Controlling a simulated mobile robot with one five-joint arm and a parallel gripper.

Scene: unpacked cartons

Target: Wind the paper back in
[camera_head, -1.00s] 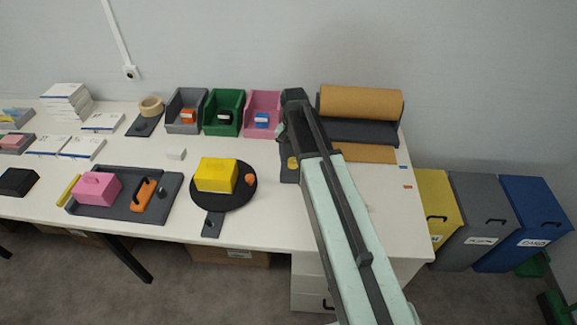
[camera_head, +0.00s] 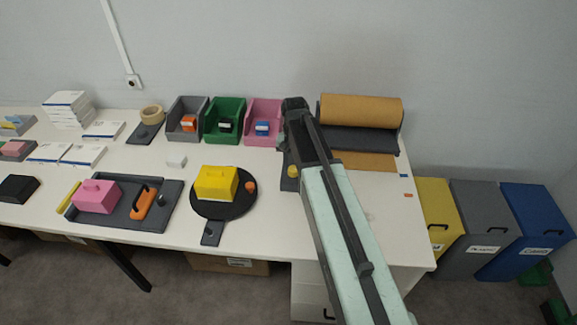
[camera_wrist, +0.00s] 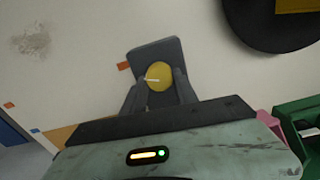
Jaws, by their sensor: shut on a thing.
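A brown paper roll (camera_head: 360,109) lies in a dark holder (camera_head: 358,139) at the back right of the table. A short flat strip of brown paper (camera_head: 368,161) shows in front of it. A round yellow knob (camera_wrist: 159,77) with a white line on it sits on a dark grey plate (camera_wrist: 153,51). The knob also shows beside my arm in the head view (camera_head: 293,171). My gripper (camera_wrist: 160,82) is shut on the knob, with a finger on either side. In the head view my arm hides part of the plate and the fingers.
A black turntable (camera_head: 222,210) with a yellow box stands left of my arm. Grey, green and pink bins (camera_head: 263,123) stand behind. A dark tray (camera_head: 121,206) is further left. Small red (camera_head: 408,195) and blue (camera_head: 404,176) marks lie on the bare table at the right.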

